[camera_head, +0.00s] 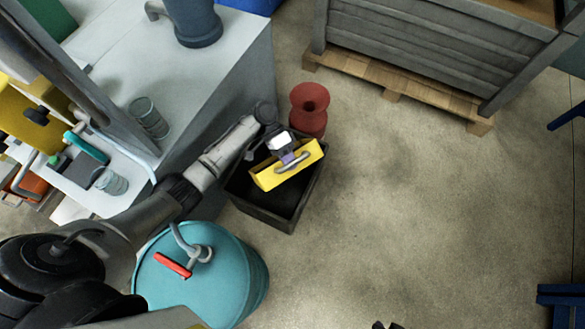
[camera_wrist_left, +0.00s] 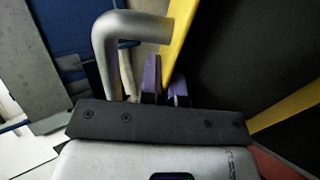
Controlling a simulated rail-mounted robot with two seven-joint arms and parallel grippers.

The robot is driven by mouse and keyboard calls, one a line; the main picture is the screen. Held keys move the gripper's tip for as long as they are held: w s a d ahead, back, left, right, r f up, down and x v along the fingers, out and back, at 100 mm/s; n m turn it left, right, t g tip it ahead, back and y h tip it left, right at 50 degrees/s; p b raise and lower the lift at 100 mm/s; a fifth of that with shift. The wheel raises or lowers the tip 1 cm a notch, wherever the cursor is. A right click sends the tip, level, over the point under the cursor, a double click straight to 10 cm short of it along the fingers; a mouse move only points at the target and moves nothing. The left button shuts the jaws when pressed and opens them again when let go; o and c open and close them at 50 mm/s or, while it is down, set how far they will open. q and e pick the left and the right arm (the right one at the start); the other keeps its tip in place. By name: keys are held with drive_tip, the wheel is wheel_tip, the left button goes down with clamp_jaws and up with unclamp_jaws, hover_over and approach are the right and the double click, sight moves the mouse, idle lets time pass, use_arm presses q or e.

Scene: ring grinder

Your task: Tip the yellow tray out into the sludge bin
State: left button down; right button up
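The yellow tray (camera_head: 312,152) hangs over the black sludge bin (camera_head: 262,214), with a yellow side and its grey handle facing the head camera. Its inside is hidden, so I cannot tell its exact tilt or contents. Small dark tips at the bottom edge of the head view may be my right gripper (camera_head: 386,325).
A red spool-shaped stand (camera_head: 309,108) is just behind the bin. A teal drum (camera_head: 225,275) with a red-handled tap stands in front of it. A grey machine cabinet (camera_head: 235,85) is left, a crate on a pallet (camera_head: 440,98) behind.

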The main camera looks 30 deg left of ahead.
use_arm(q)
drive_tip(key=w+a+r+g+h+b, duration=0.2)
drive_tip(key=a+h+b, duration=0.3)
drive_tip(key=a, duration=0.1)
drive_tip(key=shift+w+a+h+b, duration=0.3)
drive_tip(key=shift+h+b, duration=0.05)
drive_tip(key=shift+h, duration=0.05)
drive_tip(key=shift+a+r, duration=0.1)
drive_tip(key=shift+r, duration=0.05)
idle(0.3)
idle(2.7)
idle(0.8)
